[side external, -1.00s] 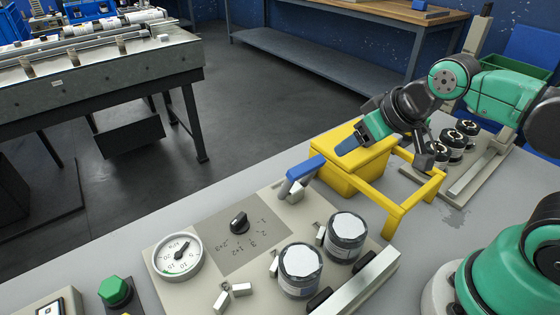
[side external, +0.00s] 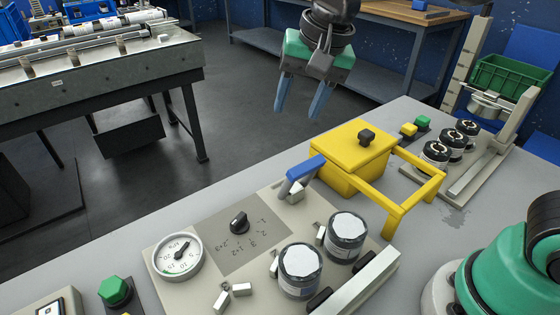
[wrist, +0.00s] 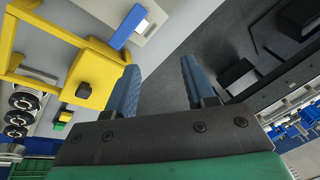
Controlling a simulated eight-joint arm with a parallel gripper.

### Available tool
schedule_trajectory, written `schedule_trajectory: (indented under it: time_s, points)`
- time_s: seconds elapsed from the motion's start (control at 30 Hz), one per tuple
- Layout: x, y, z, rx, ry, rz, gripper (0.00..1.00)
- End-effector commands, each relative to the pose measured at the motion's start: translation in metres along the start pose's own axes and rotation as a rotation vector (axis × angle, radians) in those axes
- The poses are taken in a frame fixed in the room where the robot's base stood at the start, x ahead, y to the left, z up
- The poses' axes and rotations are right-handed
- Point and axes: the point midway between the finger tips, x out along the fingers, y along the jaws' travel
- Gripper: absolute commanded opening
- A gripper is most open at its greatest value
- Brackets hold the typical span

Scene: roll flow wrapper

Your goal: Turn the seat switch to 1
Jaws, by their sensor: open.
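The seat switch (side external: 239,222) is a black rotary knob on a grey label plate with printed position marks, on the beige panel. Its exact pointing is too small to tell. My gripper (side external: 300,108) is open and empty, fingers pointing down, in the air above and behind the yellow box. It is well apart from the switch, up and to the right of it in the side view. In the wrist view my blue fingers (wrist: 160,85) are spread with nothing between them. The knob does not show in the wrist view.
A yellow box with a black knob (side external: 366,136) and yellow frame stands right of the panel. A blue-handled lever (side external: 304,169), a round gauge (side external: 178,256) and two white-topped cylinders (side external: 300,270) surround the switch. A green button (side external: 115,291) is at front left.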

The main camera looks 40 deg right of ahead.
Motion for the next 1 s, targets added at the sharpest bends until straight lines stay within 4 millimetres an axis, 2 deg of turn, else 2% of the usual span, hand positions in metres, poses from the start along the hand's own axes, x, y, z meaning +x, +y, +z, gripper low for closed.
schedule_trajectory:
  time_s: [0.03,0.1,0.4,0.6,0.7,1.0]
  points:
    - [0.004,-0.017,0.004,0.075,-0.036,0.029,0.49]
    - [0.009,-0.035,0.011,0.195,-0.074,0.078,0.49]
    - [0.040,-0.092,0.049,0.599,-0.117,0.295,0.49]
    - [0.095,-0.074,0.057,0.597,-0.116,0.286,0.49]
    - [0.115,-0.069,0.061,0.597,-0.116,0.285,0.49]
    - [0.150,-0.061,0.067,0.596,-0.116,0.284,0.49]
